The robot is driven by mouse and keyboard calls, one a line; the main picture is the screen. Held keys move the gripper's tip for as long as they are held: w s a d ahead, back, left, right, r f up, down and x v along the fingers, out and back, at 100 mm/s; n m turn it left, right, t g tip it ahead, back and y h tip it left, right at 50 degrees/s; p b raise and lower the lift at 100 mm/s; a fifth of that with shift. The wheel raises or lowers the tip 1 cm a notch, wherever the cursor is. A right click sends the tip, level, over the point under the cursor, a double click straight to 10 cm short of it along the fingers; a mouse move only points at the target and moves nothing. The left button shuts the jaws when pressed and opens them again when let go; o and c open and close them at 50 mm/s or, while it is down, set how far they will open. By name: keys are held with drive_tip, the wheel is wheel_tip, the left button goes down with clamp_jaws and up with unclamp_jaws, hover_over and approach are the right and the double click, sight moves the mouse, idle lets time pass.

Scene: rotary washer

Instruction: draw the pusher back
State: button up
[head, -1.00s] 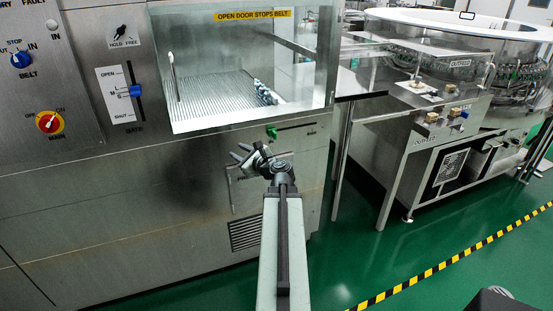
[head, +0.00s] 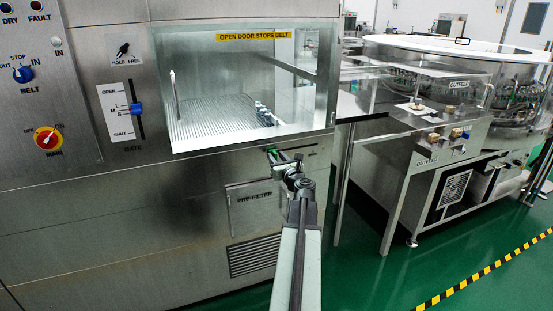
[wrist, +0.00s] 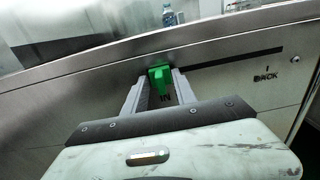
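The pusher's green knob (wrist: 160,76) sits at the left end of a dark slot in the steel front, by the label IN. It also shows in the head view (head: 272,153), just below the window. My gripper (wrist: 160,88) is at the knob, with one finger on each side of it. The fingers look parted, and the IN label shows between them. Any gap beside the knob is very small, and I cannot tell whether the fingers touch it. The label BACK (wrist: 265,77) lies to the right below the slot.
The slot (wrist: 235,60) runs clear to the right of the knob. Above it is the window (head: 225,95) with a ribbed belt and small glass vials (head: 264,114). The gate slider (head: 136,109) and switches are at left. An outfeed table (head: 425,120) stands at right.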

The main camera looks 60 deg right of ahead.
clamp_jaws()
idle(1.4)
